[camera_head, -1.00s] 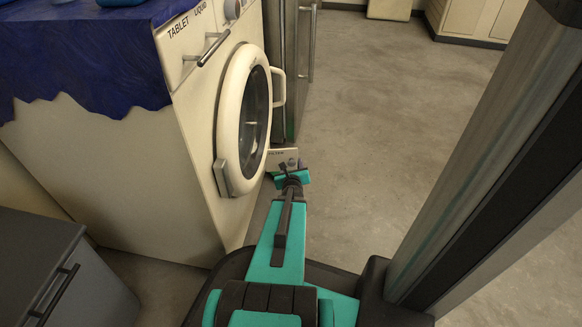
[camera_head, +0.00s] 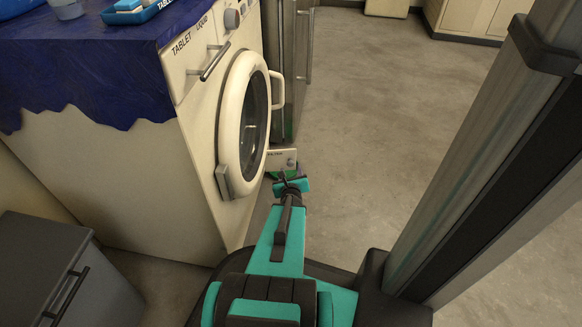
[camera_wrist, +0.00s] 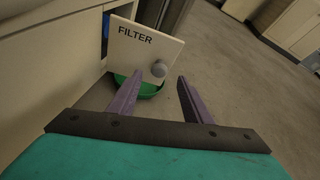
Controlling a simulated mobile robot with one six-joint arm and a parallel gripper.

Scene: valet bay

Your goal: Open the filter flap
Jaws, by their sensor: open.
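The flap (camera_head: 281,158) also shows low on the washing machine (camera_head: 190,120) in the head view, beyond my arm. My gripper (camera_wrist: 154,92) is open and empty, its two purple fingers pointing toward the flap.
A green bowl-like thing (camera_wrist: 148,88) sits on the floor under the flap. The machine's round door (camera_head: 242,120) is shut above. A grey metal post (camera_head: 490,150) stands at the right. Open floor (camera_head: 400,100) lies to the right of the machine.

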